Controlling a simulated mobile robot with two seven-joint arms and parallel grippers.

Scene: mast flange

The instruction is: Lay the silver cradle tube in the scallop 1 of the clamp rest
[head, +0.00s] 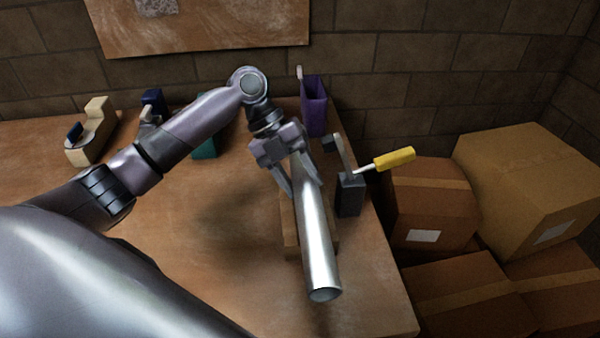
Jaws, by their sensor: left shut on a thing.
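The silver cradle tube (318,240) is a long, shiny hollow cylinder, its open end toward me. My left gripper (304,188) is shut on its far part, with a finger on either side. A wooden block (290,232), which looks like part of the clamp rest, lies under the tube and is mostly hidden by it. A dark grey clamp body (350,195) with a yellow handle (394,159) stands just right of the tube. I cannot make out the scallops, or whether the tube touches the block. My right gripper is not in view.
A purple holder (314,106) stands at the back of the wooden table (220,265). A tape dispenser (90,135), a dark blue item (153,103) and a green item (205,147) stand at the back left. Cardboard boxes (430,205) fill the right, beyond the table edge.

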